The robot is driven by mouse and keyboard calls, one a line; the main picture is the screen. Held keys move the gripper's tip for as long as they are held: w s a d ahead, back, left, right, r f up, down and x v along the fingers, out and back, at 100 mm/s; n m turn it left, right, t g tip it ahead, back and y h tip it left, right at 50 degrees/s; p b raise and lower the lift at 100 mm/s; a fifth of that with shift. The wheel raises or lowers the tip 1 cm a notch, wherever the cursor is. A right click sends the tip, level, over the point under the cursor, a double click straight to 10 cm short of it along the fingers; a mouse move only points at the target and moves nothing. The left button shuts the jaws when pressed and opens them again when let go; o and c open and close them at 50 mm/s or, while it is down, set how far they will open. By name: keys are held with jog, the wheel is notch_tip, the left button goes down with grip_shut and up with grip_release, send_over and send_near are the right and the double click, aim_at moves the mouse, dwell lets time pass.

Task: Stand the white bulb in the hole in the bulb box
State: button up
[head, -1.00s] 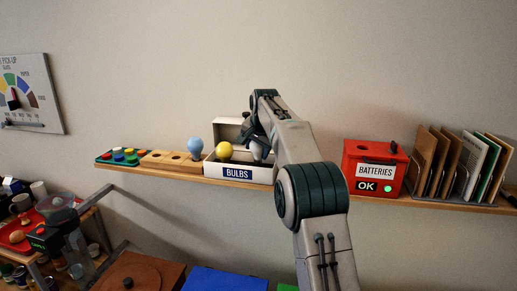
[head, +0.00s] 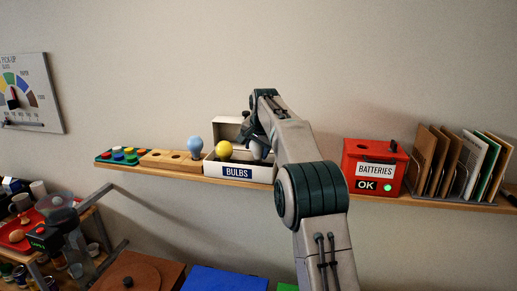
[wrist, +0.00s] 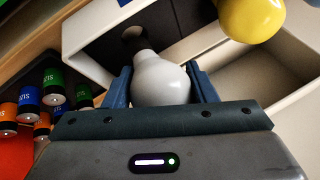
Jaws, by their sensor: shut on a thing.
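The white bulb (wrist: 162,80) is between the two fingers of my gripper (wrist: 161,86) in the wrist view, its narrow end pointing away from the gripper toward the dark insert of the bulb box. In the head view, the white bulb (head: 257,151) shows partly beside my gripper (head: 256,140), at the right part of the white bulb box (head: 262,173). The box also shows in the wrist view (wrist: 90,30). A yellow bulb (head: 224,150) stands in the box's left part.
A blue bulb (head: 194,147) stands in a wooden block (head: 160,159) left of the box. The red batteries box (head: 376,155) and a file rack (head: 462,180) stand right.

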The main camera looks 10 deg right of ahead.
aim_at(257, 156)
jog(key=shift+f+b, duration=0.8)
jog(key=shift+f, duration=0.6)
dwell(1.9)
jog(key=shift+p, duration=0.45)
dwell(1.8)
dwell(0.4)
jog(key=o, duration=0.3)
jog(key=shift+o, duration=0.2)
jog(key=o, duration=0.5)
jog(key=shift+o, duration=0.3)
jog(key=shift+a, duration=0.1)
jog(key=shift+f, duration=0.1)
jog(key=shift+w+r+p, duration=0.1)
jog(key=shift+r+p, duration=0.3)
